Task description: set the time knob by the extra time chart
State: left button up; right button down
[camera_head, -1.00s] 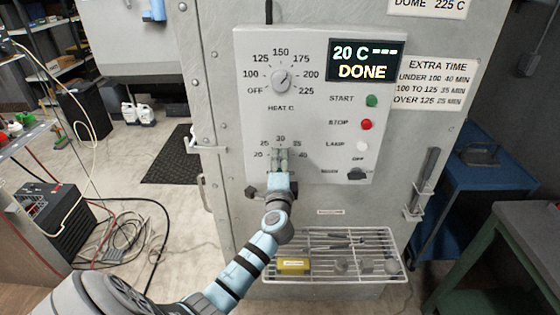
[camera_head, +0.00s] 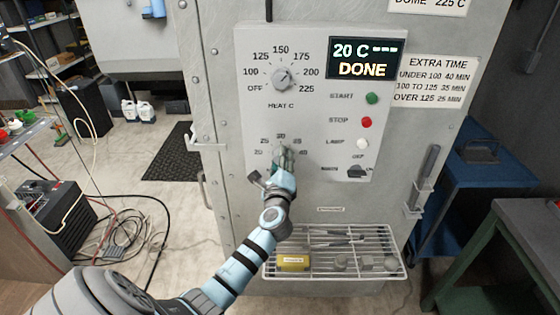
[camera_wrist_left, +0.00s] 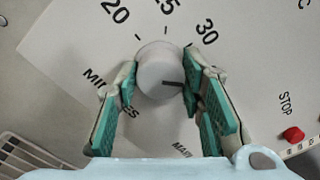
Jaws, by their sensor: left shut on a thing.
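The round grey time knob (camera_wrist_left: 158,75) sits between the green-padded fingers of my left gripper (camera_wrist_left: 160,95) in the left wrist view. In the head view my left gripper (camera_head: 284,160) is at the knob on the control panel (camera_head: 312,120) and hides most of it. The knob's dark mark points right in the wrist view, past 30, toward the right-hand finger; the number there is hidden. The extra time chart (camera_head: 432,83) reads under 100, 40 min; 100 to 125, 35 min; over 125, 25 min. My right gripper is out of view.
The heat knob (camera_head: 283,79) has its mark up and right, too small to read exactly. The display (camera_head: 365,59) reads 20 C and DONE. Start (camera_head: 372,98), stop (camera_head: 367,122) and lamp buttons lie to the right. A wire rack (camera_head: 335,274) juts out below.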

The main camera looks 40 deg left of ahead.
pick_arm(q)
jog(key=shift+f, duration=0.15)
jog(key=o, duration=1)
jog(key=shift+o, duration=0.7)
jog(key=v, duration=1.2)
jog(key=shift+d, duration=0.15)
jog(key=shift+w, duration=0.1)
